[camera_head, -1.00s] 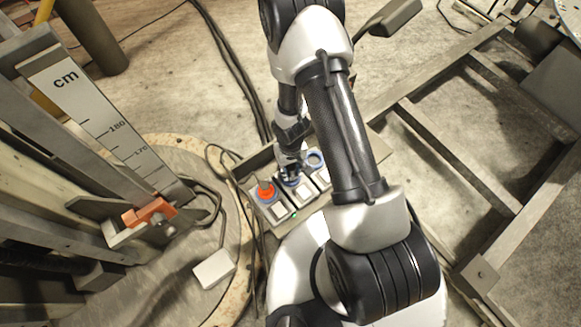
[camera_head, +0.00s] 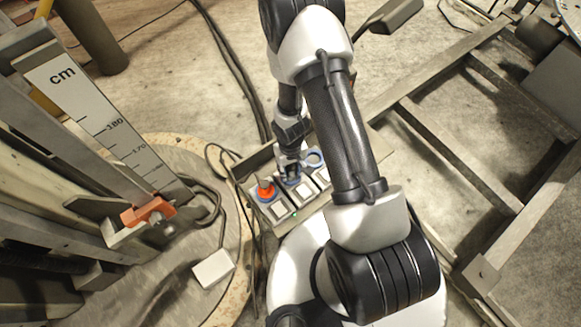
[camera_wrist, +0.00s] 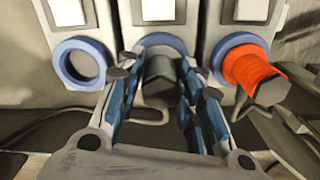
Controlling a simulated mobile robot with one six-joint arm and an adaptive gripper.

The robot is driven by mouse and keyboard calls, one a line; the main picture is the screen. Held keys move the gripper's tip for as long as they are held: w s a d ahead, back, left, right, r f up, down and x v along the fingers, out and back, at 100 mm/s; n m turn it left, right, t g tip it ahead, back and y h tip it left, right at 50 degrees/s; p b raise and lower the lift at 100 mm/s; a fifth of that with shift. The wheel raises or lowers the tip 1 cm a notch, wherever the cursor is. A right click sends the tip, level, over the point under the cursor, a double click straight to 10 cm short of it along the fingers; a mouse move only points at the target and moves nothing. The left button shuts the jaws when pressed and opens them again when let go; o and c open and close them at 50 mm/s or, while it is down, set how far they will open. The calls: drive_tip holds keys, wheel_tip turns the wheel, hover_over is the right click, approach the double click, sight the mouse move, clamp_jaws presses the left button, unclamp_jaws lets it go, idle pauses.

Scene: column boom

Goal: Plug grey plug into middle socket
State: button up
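The grey plug (camera_wrist: 160,82) is in front of the middle socket (camera_wrist: 163,42), in line with its blue ring. Whether it is fully seated cannot be told, since the plug and fingers cover the opening. My gripper (camera_wrist: 160,85) has a finger on each side of the plug, their tips close against it, and appears shut on it. In the head view my gripper (camera_head: 290,170) is over the middle of the socket box (camera_head: 250,164), and the plug is mostly hidden by it.
In the wrist view an orange plug (camera_wrist: 255,75) sits in the right socket, close to my right finger. The left socket (camera_wrist: 79,64) is empty. White squares line the panel behind the sockets. Cables (camera_head: 240,75) lie on the floor, and a metal frame (camera_head: 440,140) stands at right.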

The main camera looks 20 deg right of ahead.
sight(290, 166)
drive_tip(key=o, duration=0.3)
wheel_tip(290, 166, up, 12)
idle(0.9)
idle(0.4)
